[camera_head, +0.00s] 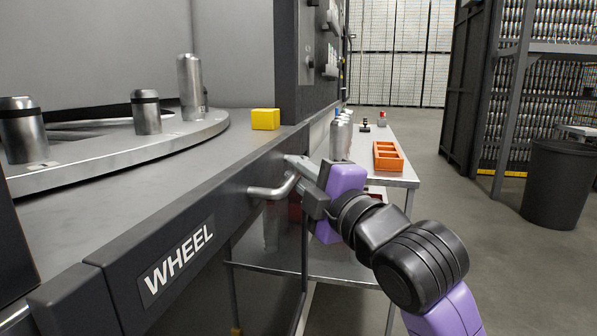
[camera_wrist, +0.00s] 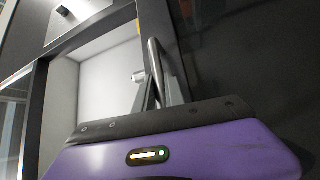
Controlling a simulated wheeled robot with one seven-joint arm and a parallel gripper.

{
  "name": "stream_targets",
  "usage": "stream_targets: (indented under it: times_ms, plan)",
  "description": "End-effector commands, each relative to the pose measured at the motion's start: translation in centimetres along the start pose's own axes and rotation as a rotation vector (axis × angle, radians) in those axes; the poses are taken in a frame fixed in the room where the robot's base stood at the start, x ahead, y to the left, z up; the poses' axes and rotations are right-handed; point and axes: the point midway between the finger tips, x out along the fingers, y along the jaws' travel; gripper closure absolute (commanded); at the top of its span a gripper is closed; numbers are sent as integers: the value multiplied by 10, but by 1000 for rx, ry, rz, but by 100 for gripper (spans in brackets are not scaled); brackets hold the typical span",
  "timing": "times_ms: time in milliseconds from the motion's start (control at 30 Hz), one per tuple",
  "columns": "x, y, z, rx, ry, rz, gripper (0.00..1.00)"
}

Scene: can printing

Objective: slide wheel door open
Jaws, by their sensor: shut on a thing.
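The wheel door (camera_head: 120,262) is a dark grey panel with a "WHEEL" label (camera_head: 178,262) on its front. A metal bar handle (camera_head: 268,191) sticks out near its right end. My gripper (camera_head: 296,172) is at the handle's right end and shut on it.
A yellow block (camera_head: 265,119) sits on the machine's ledge. A metal side table (camera_head: 405,178) behind my gripper carries an orange tray (camera_head: 388,156) and several cans. A dark bin (camera_head: 558,185) stands at the right. The floor between is clear.

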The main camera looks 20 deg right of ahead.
Motion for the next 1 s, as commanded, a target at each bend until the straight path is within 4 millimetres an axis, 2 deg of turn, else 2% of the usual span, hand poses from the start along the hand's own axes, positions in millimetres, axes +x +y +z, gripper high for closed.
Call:
stream_targets:
  times_ms: [67,100,200,567,667,1000]
  plan:
    - [0,0,0,1,0,-1,100]
    - [0,0,0,1,0,0,84]
    - [0,0,0,0,0,0,64]
    - [-2,0,0,0,0,1,64]
    - [-12,1,0,1,-1,2,64]
    - [-65,0,0,3,-1,1,64]
